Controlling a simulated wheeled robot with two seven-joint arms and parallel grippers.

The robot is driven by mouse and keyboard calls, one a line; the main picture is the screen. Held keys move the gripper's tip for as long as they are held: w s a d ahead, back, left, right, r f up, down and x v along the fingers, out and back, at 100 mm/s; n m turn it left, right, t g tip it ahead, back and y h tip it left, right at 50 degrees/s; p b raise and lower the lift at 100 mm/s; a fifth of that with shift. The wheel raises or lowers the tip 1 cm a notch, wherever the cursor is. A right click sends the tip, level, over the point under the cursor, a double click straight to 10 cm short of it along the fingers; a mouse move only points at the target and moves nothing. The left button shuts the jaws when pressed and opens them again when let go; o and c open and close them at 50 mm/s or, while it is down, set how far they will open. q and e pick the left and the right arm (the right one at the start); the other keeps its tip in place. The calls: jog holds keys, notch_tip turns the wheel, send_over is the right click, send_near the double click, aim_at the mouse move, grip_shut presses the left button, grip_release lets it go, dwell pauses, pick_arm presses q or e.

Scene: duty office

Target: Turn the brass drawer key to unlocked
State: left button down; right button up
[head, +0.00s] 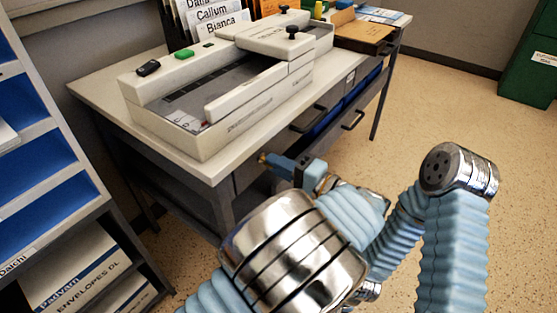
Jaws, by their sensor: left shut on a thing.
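The desk (190,158) has a pale top and dark drawer fronts below its front edge. My left gripper (277,163) reaches the drawer front just under the desk's edge, near the corner. It is shut on a small brass-coloured piece (263,158), which looks like the drawer key. Most of the key is hidden by the fingers, so I cannot tell which way it is turned. The lock around it does not show clearly. My right gripper is not in view.
A pale machine (225,100) stands on the desk. Drawer handles (308,118) stick out right of my left gripper. A shelf unit (60,150) with blue trays stands at the left. The speckled floor between is clear.

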pick_arm(q)
jog(key=shift+a, duration=0.1)
dwell(0.3)
jog(key=c, duration=1.3)
grip_release()
jog(key=shift+w, duration=0.1)
